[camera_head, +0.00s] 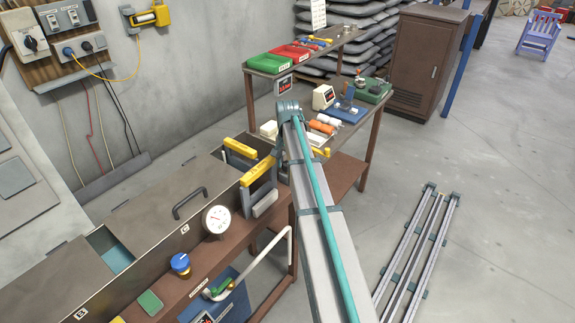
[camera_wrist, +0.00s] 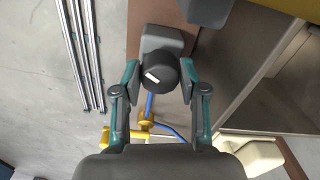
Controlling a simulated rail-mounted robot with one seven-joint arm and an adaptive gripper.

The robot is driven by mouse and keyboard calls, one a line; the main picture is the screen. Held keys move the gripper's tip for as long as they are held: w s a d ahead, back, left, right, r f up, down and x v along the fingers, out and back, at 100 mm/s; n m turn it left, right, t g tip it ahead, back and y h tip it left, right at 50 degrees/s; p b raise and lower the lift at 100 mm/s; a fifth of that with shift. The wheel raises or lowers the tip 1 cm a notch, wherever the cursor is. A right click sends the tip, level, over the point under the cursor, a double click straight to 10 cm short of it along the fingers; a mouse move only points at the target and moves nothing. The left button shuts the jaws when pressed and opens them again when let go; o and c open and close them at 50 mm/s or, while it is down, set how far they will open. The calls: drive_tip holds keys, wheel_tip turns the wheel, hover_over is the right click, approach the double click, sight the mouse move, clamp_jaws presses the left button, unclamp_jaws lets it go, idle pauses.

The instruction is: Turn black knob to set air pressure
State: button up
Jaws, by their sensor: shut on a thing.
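In the wrist view a round black knob (camera_wrist: 162,78) with a short white mark on its face sits between the two teal-and-grey fingers of my gripper (camera_wrist: 160,78). The fingers are closed on it from the left and right. A grey block (camera_wrist: 161,38) shows just beyond the knob. In the head view my arm covers this spot, so the held knob and my fingertips are hidden there. A round white dial gauge (camera_head: 216,219) stands on the brown bench in the head view; its reading is too small to tell.
A blue knob (camera_head: 180,262) and a green pad (camera_head: 150,302) are on the bench front. Yellow-topped holders (camera_head: 258,171) stand near my arm. In the wrist view a yellow fitting (camera_wrist: 145,122) with blue hose lies below the knob. Metal rails (camera_head: 415,255) lie on the floor at right.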

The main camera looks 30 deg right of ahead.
drive_tip(key=m, duration=0.4)
drive_tip(key=shift+b, duration=0.3)
drive_tip(key=shift+m, duration=1.9)
drive_tip(key=o, duration=1.2)
drive_tip(key=shift+c, duration=0.2)
drive_tip(key=shift+r, duration=0.1)
wheel_tip(320, 180, up, 12)
